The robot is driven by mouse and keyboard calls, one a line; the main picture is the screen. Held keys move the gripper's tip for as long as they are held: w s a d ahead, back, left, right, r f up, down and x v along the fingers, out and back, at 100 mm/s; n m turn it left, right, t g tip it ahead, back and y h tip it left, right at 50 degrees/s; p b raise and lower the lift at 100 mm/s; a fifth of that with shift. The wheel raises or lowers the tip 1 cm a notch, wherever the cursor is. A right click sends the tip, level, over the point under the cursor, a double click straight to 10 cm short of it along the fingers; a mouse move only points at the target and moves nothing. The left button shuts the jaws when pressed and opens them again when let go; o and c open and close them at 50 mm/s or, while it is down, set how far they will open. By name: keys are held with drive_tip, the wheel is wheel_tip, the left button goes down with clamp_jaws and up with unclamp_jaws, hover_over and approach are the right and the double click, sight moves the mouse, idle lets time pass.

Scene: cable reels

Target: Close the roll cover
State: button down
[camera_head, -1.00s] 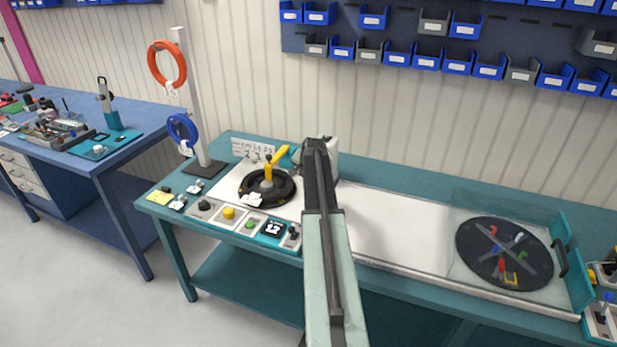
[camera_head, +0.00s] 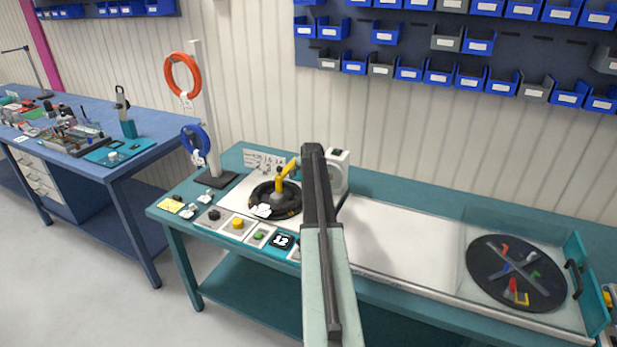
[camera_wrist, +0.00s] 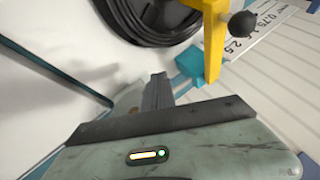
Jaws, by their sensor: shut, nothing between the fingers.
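A clear cover (camera_head: 480,225) stands at the right end of the bench over a dark round plate (camera_head: 490,272) with a cross and small coloured pieces. A teal end plate (camera_head: 590,285) with a black handle (camera_head: 574,278) is at its right side. I cannot tell which part is the roll cover. My gripper (camera_wrist: 157,88) is shut and empty in the wrist view. It is near the black reel (camera_wrist: 140,18) and the yellow crank (camera_wrist: 215,42) with its dark knob (camera_wrist: 243,24). In the head view my arm hides the gripper tip.
A long white bed (camera_head: 400,240) runs between the reel and the clear cover and looks bare. A control strip (camera_head: 238,225) lines the front left edge. A post (camera_head: 205,110) with an orange coil (camera_head: 170,72) and a blue coil stands at the left. A white box (camera_head: 338,170) is behind my arm.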

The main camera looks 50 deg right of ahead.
drive_tip(key=shift+s, duration=0.1)
drive_tip(key=w+a+r+p, duration=0.1)
drive_tip(key=a+r+p, duration=0.7)
drive_tip(key=a, duration=0.1)
drive_tip(key=shift+a, duration=0.2)
